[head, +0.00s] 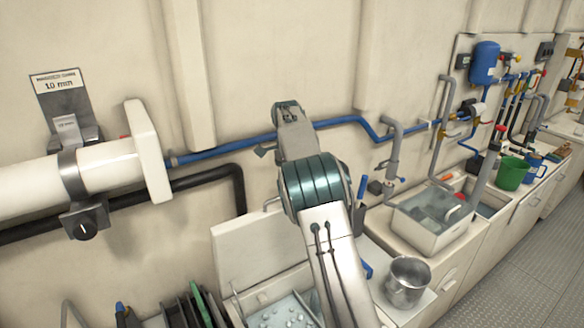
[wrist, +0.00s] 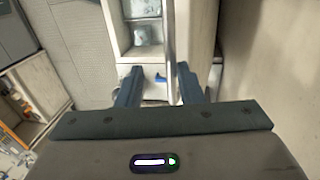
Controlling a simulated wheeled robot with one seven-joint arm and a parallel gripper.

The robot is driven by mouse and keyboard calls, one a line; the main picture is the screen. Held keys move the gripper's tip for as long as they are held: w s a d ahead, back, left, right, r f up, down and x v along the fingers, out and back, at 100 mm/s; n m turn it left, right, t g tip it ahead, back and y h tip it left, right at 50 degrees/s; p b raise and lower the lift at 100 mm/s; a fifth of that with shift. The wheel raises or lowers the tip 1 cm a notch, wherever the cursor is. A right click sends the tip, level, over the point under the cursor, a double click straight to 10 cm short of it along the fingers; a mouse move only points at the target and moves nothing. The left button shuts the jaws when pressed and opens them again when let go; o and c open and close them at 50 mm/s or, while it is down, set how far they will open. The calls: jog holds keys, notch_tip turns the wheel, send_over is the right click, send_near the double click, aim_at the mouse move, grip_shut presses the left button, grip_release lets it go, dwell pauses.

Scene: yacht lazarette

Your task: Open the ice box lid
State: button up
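The ice box (head: 236,308) is low in the head view, partly hidden behind my arm, with pale ice cubes showing inside. Its lid (head: 250,245) is a flat off-white panel standing raised at the wall side, so the box is open. In the wrist view my gripper (wrist: 158,72) has its two dark blue fingers spread apart with nothing held between them. In the head view I cannot make out the fingers clearly at the arm's far end. I cannot tell how far the gripper is from the lid.
A metal pot (head: 408,281) stands on the counter to the right, before a sink (head: 437,243). A green bucket (head: 511,173) is farther right. Blue and black pipes run along the wall. Dark upright panels stand left of the ice box. The floor (head: 508,265) at right is clear.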

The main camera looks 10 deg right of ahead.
notch_tip(320, 180, up, 9)
jog(key=w, duration=0.1)
jog(key=shift+w+a+r, duration=0.2)
jog(key=shift+w+a, duration=0.05)
jog(key=shift+w, duration=0.1)
dwell(0.3)
